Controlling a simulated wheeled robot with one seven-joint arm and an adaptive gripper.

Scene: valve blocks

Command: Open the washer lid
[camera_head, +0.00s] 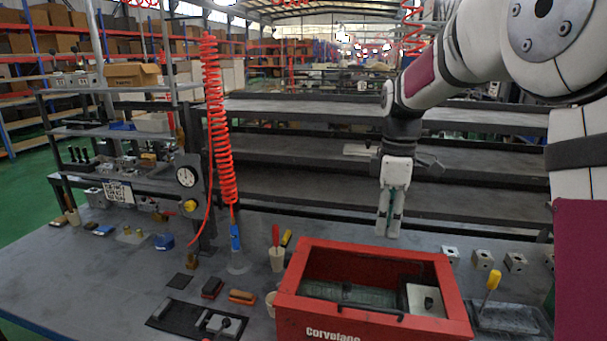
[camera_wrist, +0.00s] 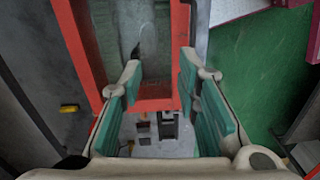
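The washer (camera_head: 290,300) is a red box with "Corvelane" on its front, standing at the front of the bench. Its red frame also shows in the wrist view (camera_wrist: 152,105). Inside the frame I see a grey-green surface and a pale block with a dark knob (camera_head: 428,302). A thin dark handle (camera_head: 370,309) runs along the front side of the opening. A see-through lid cannot be clearly told from the opening. My gripper (camera_head: 388,228) points down above and behind the washer's back rim. In the wrist view its teal-padded fingers (camera_wrist: 162,100) are apart, with nothing held.
A cup with tools (camera_head: 277,260), brushes (camera_head: 241,297) and a black tray (camera_head: 195,320) are left of the washer. Metal blocks (camera_head: 482,259) and a grey tray with a yellow-handled tool (camera_head: 490,282) are right. The bench's left part has free room.

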